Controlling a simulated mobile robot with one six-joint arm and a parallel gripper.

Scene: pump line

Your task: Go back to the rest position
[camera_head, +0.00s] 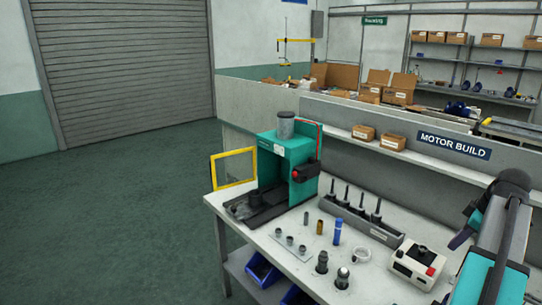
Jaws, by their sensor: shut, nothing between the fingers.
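My arm (494,250) rises at the right edge of the head view, teal and grey with black joints, and is folded over at the top. My gripper (459,241) shows only as a small dark shape left of the arm, above the right part of the bench. It is shut and holds nothing. The arm hides part of it, and its fingers are hard to make out. It is apart from the things on the bench.
The bench (262,238) carries a teal press (290,160) with a yellow-framed guard (233,168), a grey block with upright tools (357,221), small parts and a control box (418,266) near my arm. Green floor (110,220) is clear at left.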

